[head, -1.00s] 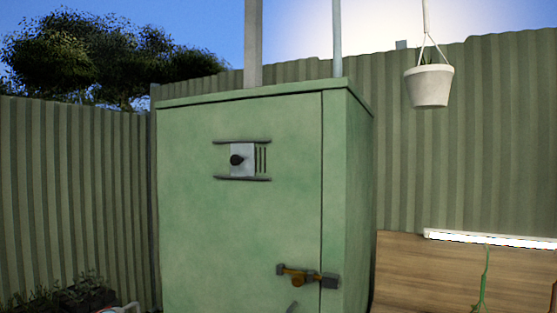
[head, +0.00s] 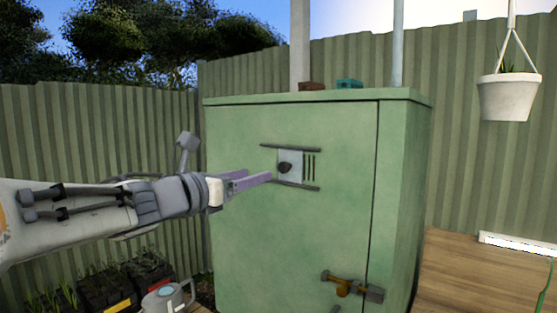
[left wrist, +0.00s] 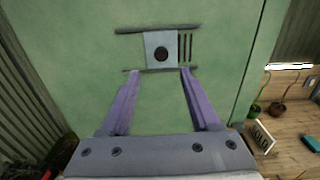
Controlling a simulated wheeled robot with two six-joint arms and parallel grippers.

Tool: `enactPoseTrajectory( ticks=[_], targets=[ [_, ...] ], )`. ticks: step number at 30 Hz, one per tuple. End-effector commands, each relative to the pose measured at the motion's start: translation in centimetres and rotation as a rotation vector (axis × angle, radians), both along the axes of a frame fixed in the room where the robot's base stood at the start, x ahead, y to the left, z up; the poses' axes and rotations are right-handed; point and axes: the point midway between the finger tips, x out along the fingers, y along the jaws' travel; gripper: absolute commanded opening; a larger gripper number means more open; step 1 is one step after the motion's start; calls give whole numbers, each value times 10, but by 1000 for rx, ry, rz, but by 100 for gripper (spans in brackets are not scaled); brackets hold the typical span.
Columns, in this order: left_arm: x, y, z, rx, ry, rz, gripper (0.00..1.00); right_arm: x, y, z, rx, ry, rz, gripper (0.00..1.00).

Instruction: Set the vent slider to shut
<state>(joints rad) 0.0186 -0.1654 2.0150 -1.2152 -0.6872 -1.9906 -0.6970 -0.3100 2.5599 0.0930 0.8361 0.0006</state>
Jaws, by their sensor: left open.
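The vent slider is a pale grey plate (head: 290,166) with a dark round knob (head: 285,168), set between two dark horizontal rails on the green cabinet door (head: 250,240). The plate sits toward the left of the rails, and several dark vent slots (head: 310,168) show uncovered to its right. My left gripper (head: 268,177) is open and empty, its fingers pointing at the door just left of the knob in the head view. In the left wrist view the plate (left wrist: 151,40) and knob (left wrist: 161,54) lie ahead, between and beyond the fingertips. My right gripper is not in view.
An orange-brown latch (head: 343,286) sticks out lower on the door. A brown block (head: 311,86) and a teal block (head: 348,84) lie on the cabinet top. Planters (head: 108,289) and a watering can (head: 166,299) stand below my left arm. A white pot (head: 507,97) hangs at right.

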Motion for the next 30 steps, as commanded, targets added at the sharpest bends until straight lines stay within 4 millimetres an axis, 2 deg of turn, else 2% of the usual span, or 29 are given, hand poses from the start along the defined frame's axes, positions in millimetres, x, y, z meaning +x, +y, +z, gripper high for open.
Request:
enactPoseTrajectory(
  ticks=[5, 12, 18, 23, 30],
  targets=[
    [13, -11, 3, 27, -19, -16, 63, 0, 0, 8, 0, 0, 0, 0],
    [50, -38, 4, 25, -16, -14, 63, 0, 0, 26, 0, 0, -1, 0],
    [74, -54, 3, 23, -16, -11, 63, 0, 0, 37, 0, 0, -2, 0],
    [82, -60, 2, 22, -17, -10, 63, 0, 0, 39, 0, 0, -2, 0],
    [83, -61, 1, 23, -18, -10, 63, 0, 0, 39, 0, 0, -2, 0]
  ],
)
